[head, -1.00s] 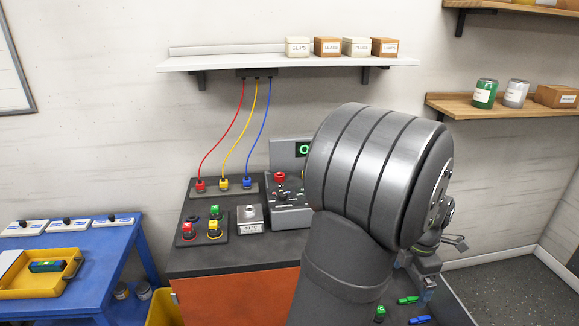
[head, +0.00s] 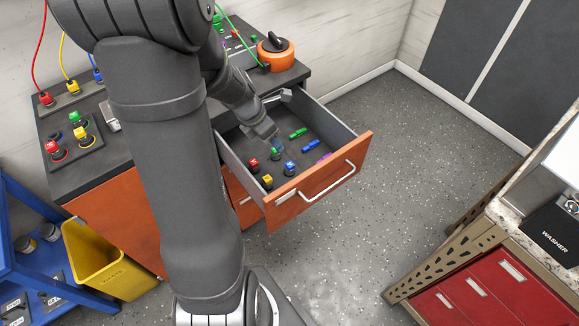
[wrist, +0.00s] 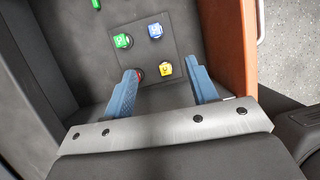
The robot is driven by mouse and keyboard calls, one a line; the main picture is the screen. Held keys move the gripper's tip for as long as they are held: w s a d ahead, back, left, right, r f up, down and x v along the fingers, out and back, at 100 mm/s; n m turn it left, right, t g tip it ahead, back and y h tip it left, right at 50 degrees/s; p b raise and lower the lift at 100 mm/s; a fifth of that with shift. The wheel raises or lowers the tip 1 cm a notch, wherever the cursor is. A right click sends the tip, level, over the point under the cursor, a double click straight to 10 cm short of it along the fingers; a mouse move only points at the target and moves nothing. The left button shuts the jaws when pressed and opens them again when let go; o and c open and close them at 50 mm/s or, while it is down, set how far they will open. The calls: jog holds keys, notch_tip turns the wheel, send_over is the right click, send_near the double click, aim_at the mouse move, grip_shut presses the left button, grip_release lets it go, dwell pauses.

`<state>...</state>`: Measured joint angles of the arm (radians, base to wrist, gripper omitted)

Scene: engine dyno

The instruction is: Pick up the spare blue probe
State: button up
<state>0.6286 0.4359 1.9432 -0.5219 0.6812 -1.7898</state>
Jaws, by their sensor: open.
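In the open drawer (head: 350,150), a blue probe (head: 290,167) stands upright on a dark square plate with a green (head: 275,152), a red (head: 253,163) and a yellow probe (head: 267,181). The blue probe also shows in the wrist view (wrist: 155,31), at the plate's far right corner. My gripper (head: 276,146) is over the drawer, its blue fingers apart and empty. In the wrist view my gripper (wrist: 164,70) has the yellow probe between its fingertips in the picture; its left finger partly covers the red probe. The blue probe is beyond the fingertips.
A green stick (head: 298,133), a blue stick (head: 311,145) and a purple item (head: 324,157) lie in the drawer. Its orange front (head: 315,185) and side walls rise around them. An orange round device (head: 275,52) stands on the cabinet top behind.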

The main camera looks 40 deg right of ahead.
jog(key=a+f, duration=0.1)
jog(key=a, duration=0.1)
send_near(289, 165)
jog(key=shift+h, duration=0.3)
notch_tip(289, 165, down, 4)
jog(key=shift+s+d+f, duration=0.15)
jog(key=shift+f, duration=0.1)
jog(key=d+f, duration=0.2)
jog(key=f, duration=0.1)
jog(key=shift+s+d, duration=0.1)
jog(key=shift+d, duration=0.1)
jog(key=shift+d+f, duration=0.25)
jog(key=shift+f, duration=0.45)
jog(key=c, duration=0.9)
